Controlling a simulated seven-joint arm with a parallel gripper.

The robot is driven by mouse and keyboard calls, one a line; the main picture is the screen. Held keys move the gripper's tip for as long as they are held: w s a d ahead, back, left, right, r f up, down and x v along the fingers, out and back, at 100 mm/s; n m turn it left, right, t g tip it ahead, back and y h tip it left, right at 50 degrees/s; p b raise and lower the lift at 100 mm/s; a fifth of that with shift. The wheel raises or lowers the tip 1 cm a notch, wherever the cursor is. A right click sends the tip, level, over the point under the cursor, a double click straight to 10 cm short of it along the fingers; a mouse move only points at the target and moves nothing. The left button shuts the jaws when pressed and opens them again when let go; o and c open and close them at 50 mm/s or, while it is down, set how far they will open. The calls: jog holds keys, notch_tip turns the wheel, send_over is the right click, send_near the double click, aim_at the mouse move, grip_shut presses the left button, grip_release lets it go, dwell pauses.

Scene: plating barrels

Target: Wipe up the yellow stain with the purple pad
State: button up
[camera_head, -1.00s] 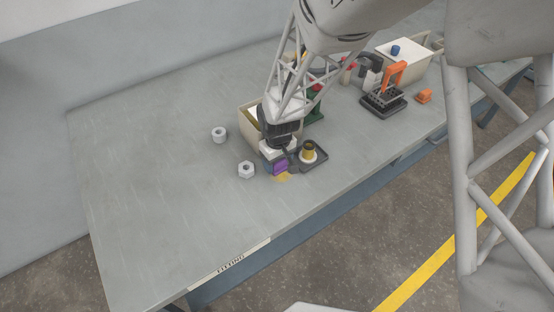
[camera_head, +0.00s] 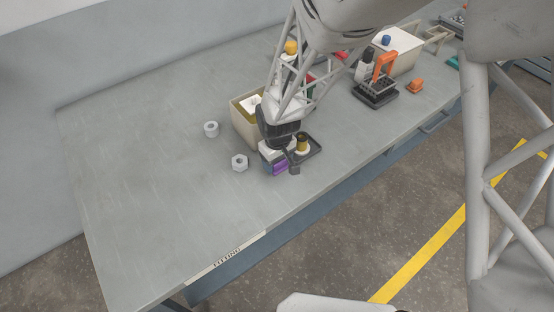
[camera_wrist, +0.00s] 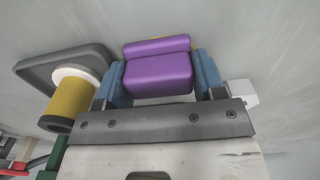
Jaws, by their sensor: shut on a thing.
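The purple pad (camera_head: 278,168) is a soft-edged block at the table's front side, below my gripper (camera_head: 276,158). In the wrist view the pad (camera_wrist: 158,72) sits between the two blue fingers of my gripper (camera_wrist: 160,82), which is shut on it. The pad looks down at or very close to the tabletop; exact contact cannot be told. The yellow stain is hidden in the head view.
Close to the right of my gripper stands a dark tray (camera_head: 313,152) with a brass-coloured cylinder (camera_head: 302,143). A beige bin (camera_head: 240,122) is behind.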

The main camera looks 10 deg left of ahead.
aim_at(282, 176)
jog(key=shift+s+d, duration=1.3)
jog(key=shift+s, duration=0.05)
jog(key=shift+a, duration=0.1)
jog(key=shift+s+a+f, duration=0.1)
jog(key=shift+s+a, duration=0.1)
jog(key=shift+s, duration=0.1)
jog(key=shift+w+a, duration=1.35)
jog(key=shift+c, duration=0.2)
jog(key=shift+w, duration=0.1)
